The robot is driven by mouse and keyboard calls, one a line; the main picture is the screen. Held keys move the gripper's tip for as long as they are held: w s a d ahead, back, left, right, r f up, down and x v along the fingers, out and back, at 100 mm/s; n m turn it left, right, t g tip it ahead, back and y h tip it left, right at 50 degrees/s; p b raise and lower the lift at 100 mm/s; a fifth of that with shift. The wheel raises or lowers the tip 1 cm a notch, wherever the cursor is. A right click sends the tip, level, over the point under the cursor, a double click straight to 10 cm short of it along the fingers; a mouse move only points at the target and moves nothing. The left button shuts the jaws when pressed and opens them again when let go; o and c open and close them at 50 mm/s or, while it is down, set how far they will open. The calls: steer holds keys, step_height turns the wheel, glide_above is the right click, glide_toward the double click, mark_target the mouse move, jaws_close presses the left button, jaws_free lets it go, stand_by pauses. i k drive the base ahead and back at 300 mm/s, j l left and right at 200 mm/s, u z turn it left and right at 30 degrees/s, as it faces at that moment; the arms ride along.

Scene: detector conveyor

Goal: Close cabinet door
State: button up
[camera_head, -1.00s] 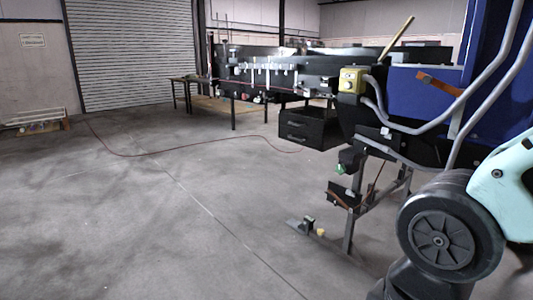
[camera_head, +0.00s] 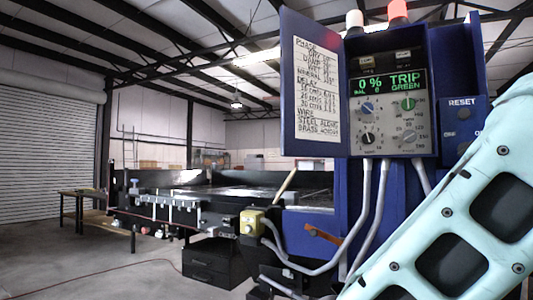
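A blue control cabinet (camera_head: 345,205) stands at the right of the head view. Its door (camera_head: 313,90) is swung open to the left, with a handwritten paper list on its inner face. Inside the cabinet is a grey panel (camera_head: 390,137) with knobs and a green display reading "0 % TRIP GREEN". My arm, pale teal, covers the lower right of the view. My gripper is out of view.
A yellow box (camera_head: 252,222) with grey cables sits below and left of the cabinet. A long dark conveyor (camera_head: 175,195) runs behind it, with a black drawer unit (camera_head: 210,263) underneath. Open floor lies at the lower left.

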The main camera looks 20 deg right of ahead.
mark_target(314, 124)
steer(key=i+j+z, duration=0.15)
steer(key=z, duration=0.9)
steer(key=i+j+z, duration=0.15)
steer(key=j+z, duration=0.2)
steer(key=j, duration=0.2)
steer(key=i+j+z, duration=0.1)
steer(key=j+z, duration=0.25)
steer(key=j, duration=0.25)
steer(key=j+z, duration=0.35)
steer(key=j, duration=1.55)
